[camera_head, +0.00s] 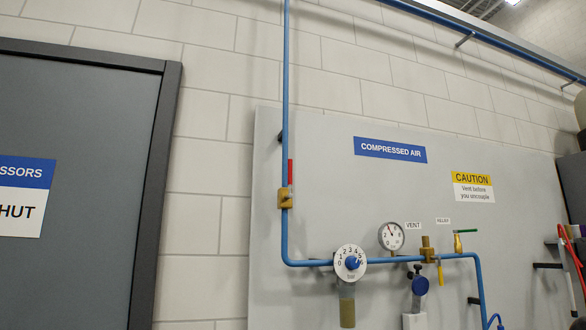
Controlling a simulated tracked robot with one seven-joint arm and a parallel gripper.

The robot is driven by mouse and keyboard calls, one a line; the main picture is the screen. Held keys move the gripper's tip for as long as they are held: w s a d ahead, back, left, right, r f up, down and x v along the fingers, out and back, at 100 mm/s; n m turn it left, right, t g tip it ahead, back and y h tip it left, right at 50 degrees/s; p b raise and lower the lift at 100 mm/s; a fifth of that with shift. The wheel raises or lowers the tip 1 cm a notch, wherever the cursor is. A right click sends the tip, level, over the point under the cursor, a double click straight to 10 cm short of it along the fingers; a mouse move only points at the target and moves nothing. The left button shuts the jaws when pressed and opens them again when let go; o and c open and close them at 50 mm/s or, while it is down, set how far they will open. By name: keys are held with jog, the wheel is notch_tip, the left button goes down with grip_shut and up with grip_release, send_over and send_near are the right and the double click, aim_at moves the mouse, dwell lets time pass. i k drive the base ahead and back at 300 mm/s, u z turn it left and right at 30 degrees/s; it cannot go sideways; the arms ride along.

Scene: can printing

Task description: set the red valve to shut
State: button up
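The red valve has a brass body (286,200) on the vertical blue pipe, left of the middle in the head camera view. Its red lever (290,172) points straight up, in line with the pipe. My gripper and arm are not in view. Nothing touches the valve.
A grey panel with a blue "COMPRESSED AIR" sign (390,150) backs the pipework. Lower right are a white numbered dial with a blue knob (352,262), a pressure gauge (391,236), a yellow-handled valve (439,272) and a green-handled valve (465,231). A grey door (75,120) stands left.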

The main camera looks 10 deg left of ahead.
aim_at(289, 195)
jog(key=z, duration=0.35)
jog(key=i, duration=1)
jog(key=u, duration=0.4)
